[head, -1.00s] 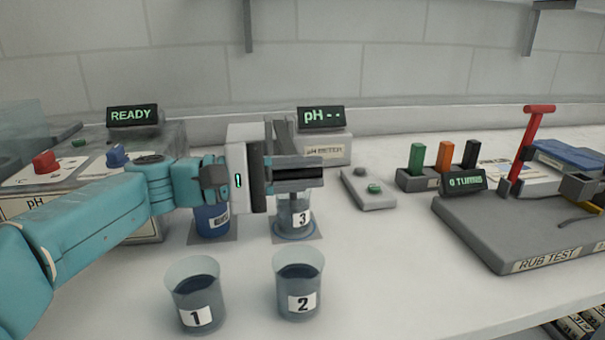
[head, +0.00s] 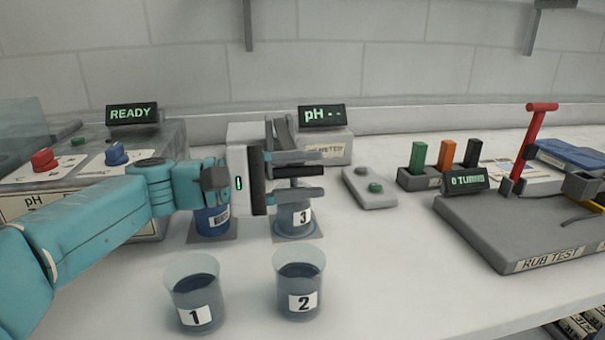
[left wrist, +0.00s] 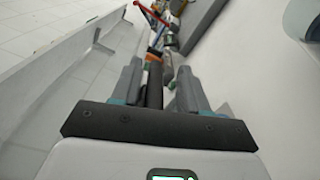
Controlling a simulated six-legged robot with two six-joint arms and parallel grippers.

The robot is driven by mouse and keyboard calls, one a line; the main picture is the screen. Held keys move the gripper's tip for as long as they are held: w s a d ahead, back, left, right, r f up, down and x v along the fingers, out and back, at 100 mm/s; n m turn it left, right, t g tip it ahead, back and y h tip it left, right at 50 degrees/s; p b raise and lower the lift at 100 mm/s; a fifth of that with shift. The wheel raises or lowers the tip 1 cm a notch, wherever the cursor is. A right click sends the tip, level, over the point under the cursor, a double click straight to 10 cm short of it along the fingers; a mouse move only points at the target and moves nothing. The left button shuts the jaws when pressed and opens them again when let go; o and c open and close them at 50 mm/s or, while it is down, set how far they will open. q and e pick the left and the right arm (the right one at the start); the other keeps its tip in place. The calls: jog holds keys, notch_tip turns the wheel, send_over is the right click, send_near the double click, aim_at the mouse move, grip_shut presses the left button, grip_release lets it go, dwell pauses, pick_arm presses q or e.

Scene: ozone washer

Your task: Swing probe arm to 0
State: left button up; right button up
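The pH meter (head: 325,150) stands at the back, its display (head: 322,115) reading "pH --". A grey upright piece (head: 283,132), apparently part of the probe arm, rises beside it, largely hidden behind my gripper. My left gripper (head: 300,176) comes in from the left above beaker 3 (head: 295,220), its fingers spread one above the other. A dark bar (head: 293,171), likely the probe arm, shows between them. In the left wrist view a dark cylinder (left wrist: 154,85) lies between the two open fingers (left wrist: 158,86); whether they touch it is unclear. My right gripper is not in view.
Beaker 1 (head: 196,293) and beaker 2 (head: 299,284) stand in front. A blue cup (head: 212,220) is left of beaker 3. The READY machine (head: 165,215) is at left. A button box (head: 368,190) and the rub test rig (head: 520,235) are at right.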

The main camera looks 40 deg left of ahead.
pick_arm(q)
jog(key=shift+r, duration=0.15)
dwell(0.3)
notch_tip(320, 180, up, 20)
jog(key=p, duration=0.8)
jog(key=shift+p, duration=0.3)
